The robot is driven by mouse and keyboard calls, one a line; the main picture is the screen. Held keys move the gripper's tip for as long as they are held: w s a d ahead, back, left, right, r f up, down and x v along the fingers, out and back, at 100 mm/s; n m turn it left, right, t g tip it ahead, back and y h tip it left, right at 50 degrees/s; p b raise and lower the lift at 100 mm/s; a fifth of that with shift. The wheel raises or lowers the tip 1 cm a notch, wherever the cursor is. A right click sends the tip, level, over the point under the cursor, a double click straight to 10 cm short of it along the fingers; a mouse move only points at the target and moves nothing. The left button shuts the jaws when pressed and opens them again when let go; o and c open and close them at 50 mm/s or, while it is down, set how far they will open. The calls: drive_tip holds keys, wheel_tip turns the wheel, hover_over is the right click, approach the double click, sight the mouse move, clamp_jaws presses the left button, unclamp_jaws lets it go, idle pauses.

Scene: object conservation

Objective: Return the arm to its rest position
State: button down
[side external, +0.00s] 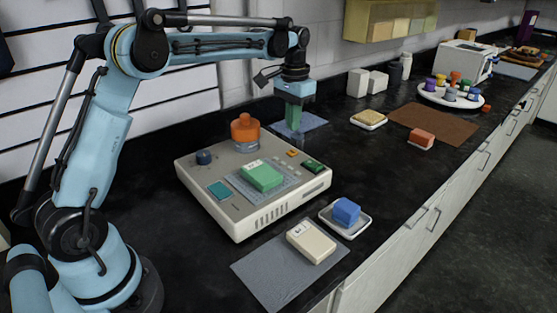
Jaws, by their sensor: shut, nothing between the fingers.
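My light-blue arm reaches across the back of the device from the left. My gripper (293,103) points down behind the device, over or near a small blue mat (313,124). It is shut with nothing held. A green upright shape shows directly at its lower end; I cannot tell whether this is its fingers or a thing behind them.
A blue block (346,211) sits on a white dish (362,222). A cream block (311,242) lies on a grey mat (265,275) at the front. An orange block (421,138), a brown mat (447,125) and a round tray (425,95) of coloured items stand right. Dark counter is clear between.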

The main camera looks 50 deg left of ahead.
drive_tip(key=s+d+r+t, duration=0.2)
drive_tip(key=s+d+r, duration=0.1)
drive_tip(key=s, duration=0.2)
drive_tip(key=s+d+r+t, duration=0.2)
drive_tip(key=s+d, duration=0.1)
drive_tip(key=s, duration=0.3)
drive_tip(key=s+d+f+t, duration=0.3)
drive_tip(key=s+f, duration=0.2)
drive_tip(key=s, duration=0.4)
drive_tip(key=shift+s, duration=0.4)
